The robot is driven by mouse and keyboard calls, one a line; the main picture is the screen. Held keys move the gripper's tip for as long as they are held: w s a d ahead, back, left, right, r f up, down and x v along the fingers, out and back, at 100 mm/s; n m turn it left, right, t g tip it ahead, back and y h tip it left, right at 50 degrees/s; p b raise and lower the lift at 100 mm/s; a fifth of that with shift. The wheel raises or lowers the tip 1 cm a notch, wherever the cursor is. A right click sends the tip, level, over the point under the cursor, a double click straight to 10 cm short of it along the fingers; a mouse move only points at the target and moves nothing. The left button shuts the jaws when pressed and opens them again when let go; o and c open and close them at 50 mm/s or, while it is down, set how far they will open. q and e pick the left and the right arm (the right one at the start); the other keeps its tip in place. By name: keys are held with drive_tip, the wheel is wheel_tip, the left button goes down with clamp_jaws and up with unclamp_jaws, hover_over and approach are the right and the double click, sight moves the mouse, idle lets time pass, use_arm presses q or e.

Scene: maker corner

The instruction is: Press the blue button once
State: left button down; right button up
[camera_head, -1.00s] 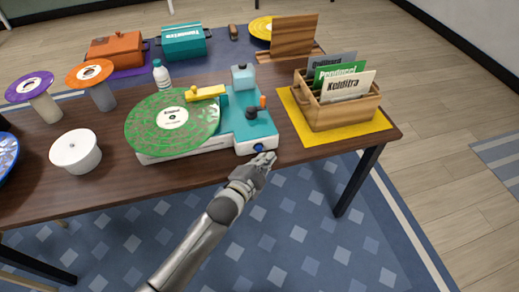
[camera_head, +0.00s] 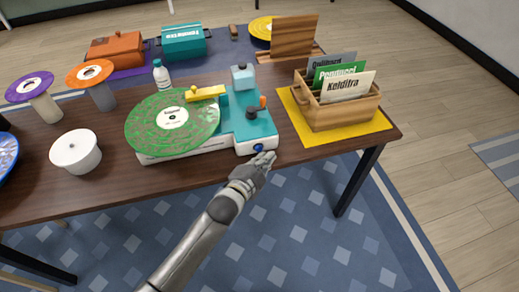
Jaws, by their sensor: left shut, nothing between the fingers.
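The blue button (camera_head: 258,148) is on the front face of a teal and white record player (camera_head: 250,128), near its right corner. A green record (camera_head: 160,132) lies on the player. My left gripper (camera_head: 268,158) is shut and empty, just in front of the player's front right corner, with its fingertips close beside the blue button at its lower right. I cannot tell whether they touch it. The button is still partly visible. My right gripper is not in view.
A wooden crate of record sleeves (camera_head: 337,113) stands on a yellow mat (camera_head: 312,137) to the right. A white round container (camera_head: 76,152) and disc-topped stands (camera_head: 40,99) are at left. The table's front edge (camera_head: 125,194) is free.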

use_arm(q)
drive_tip(key=shift+w+a, duration=0.1)
drive_tip(key=shift+w, duration=0.2)
drive_tip(key=shift+w+a, duration=0.2)
drive_tip(key=shift+w, duration=0.35)
idle(0.7)
drive_tip(key=shift+s, duration=0.2)
drive_tip(key=shift+s+d+p, duration=0.3)
drive_tip(key=shift+s+p, duration=0.1)
drive_tip(key=shift+s, duration=0.35)
drive_tip(key=shift+s, duration=0.1)
drive_tip(key=s, duration=0.1)
drive_tip(key=s+d+p, duration=0.1)
drive_tip(key=s, duration=0.2)
drive_tip(key=shift+s+d+p, duration=0.3)
drive_tip(key=shift+p, duration=0.05)
drive_tip(key=shift+f, duration=0.1)
idle(0.6)
